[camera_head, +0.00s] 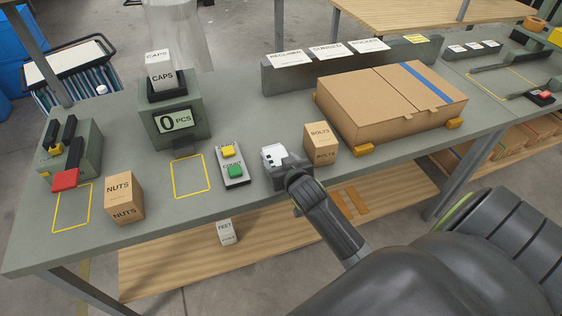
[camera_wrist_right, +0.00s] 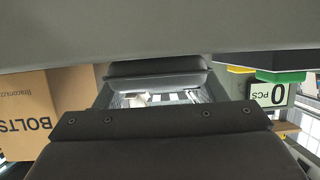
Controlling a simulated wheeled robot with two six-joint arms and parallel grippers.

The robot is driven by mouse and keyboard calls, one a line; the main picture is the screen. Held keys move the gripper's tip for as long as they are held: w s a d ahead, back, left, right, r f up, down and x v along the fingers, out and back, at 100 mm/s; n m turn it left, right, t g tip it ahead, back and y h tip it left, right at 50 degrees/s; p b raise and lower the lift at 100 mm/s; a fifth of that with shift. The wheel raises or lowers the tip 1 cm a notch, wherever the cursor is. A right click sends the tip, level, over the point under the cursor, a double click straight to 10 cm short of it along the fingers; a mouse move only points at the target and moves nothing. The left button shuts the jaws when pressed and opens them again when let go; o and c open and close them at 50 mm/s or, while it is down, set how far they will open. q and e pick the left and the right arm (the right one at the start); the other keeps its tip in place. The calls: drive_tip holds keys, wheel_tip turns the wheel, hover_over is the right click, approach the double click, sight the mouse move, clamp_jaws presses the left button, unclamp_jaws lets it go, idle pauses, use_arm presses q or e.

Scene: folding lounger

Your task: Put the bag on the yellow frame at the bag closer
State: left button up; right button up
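A small white and grey piece (camera_head: 271,154), which may be the bag, shows at the tips of my right gripper (camera_head: 283,163). In the right wrist view a pale, patterned patch (camera_wrist_right: 160,97) shows between dark parts of the gripper; I cannot tell whether it is gripped. The bag closer (camera_head: 75,150), a grey-green block with a red lever, stands at the far left. The yellow frame (camera_head: 57,212) is marked on the bench in front of it. My right gripper is well to the right of both. My left gripper is not in view.
Between gripper and closer are the green and yellow button box (camera_head: 233,165), another yellow frame (camera_head: 175,180), the counter (camera_head: 174,124) and the NUTS box (camera_head: 123,197). The BOLTS box (camera_head: 320,143) stands close right of the gripper. A large carton (camera_head: 390,100) lies behind.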

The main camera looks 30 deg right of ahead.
drive_tip(key=o, duration=0.4)
drive_tip(key=shift+f+b, duration=0.1)
drive_tip(key=shift+b, duration=0.4)
drive_tip(key=v, duration=1.7)
drive_tip(key=shift+s+r+b, duration=0.2)
drive_tip(key=shift+r+b, duration=0.05)
drive_tip(key=shift+b, duration=0.1)
drive_tip(key=shift+a, duration=0.1)
